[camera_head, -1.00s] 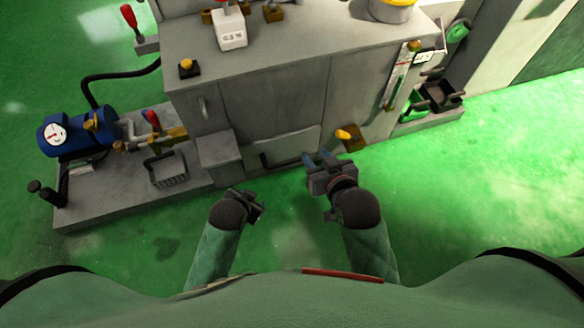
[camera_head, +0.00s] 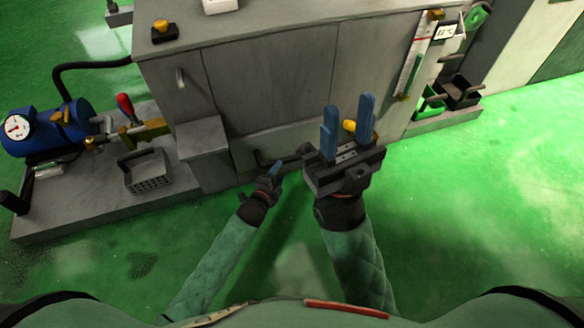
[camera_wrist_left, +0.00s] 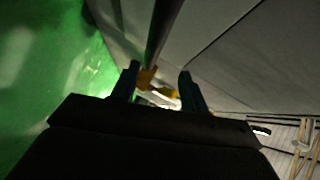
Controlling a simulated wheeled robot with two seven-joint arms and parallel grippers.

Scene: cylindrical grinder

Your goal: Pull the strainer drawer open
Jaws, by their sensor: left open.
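The strainer drawer appears to be the low grey panel (camera_head: 283,138) at the machine's foot, and it looks shut. Its black handle (camera_head: 268,162) runs along the lower front. My left gripper (camera_head: 277,169) is low in front of the handle, close to it; contact cannot be told. In the left wrist view its two fingers (camera_wrist_left: 158,85) stand apart with nothing clearly between them. A dark bar (camera_wrist_left: 160,30), possibly the handle, lies beyond them beside the grey panel. My right gripper (camera_head: 348,115) is open and empty, raised in front of the machine's right half.
A grey box (camera_head: 203,140) juts out left of the drawer. A slotted metal basket (camera_head: 149,172) and a blue motor (camera_head: 48,130) stand on the plinth at left. A yellow knob (camera_head: 349,126) sits behind my right gripper. Green floor is clear at right.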

